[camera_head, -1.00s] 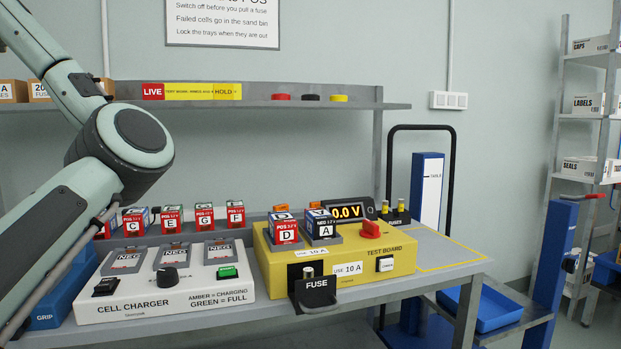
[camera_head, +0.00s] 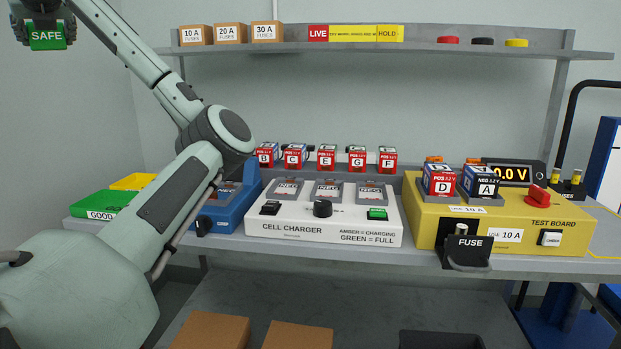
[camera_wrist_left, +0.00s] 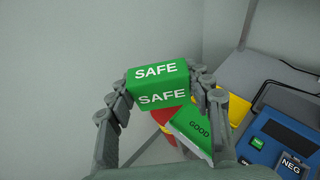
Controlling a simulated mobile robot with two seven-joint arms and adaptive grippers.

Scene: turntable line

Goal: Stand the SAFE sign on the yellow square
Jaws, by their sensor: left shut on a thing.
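The green SAFE sign (camera_head: 47,36) is held in my left gripper (camera_head: 42,20), high at the top left of the head view, well above the bench. In the left wrist view, the sign (camera_wrist_left: 158,88) sits between both fingers, with SAFE readable on two faces. A yellow line on the bench right of the test board (camera_head: 606,256) is at the head view's right edge; it looks like part of the yellow square, the rest being cut off or hidden. My right gripper is not in view.
On the bench (camera_head: 232,243) stand a green GOOD tray (camera_head: 104,205), a yellow tray (camera_head: 134,181), a white cell charger (camera_head: 325,230) and a yellow test board (camera_head: 515,235) with cells D and A. A shelf (camera_head: 400,47) runs above. A black FUSE holder (camera_head: 467,249) projects at the front.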

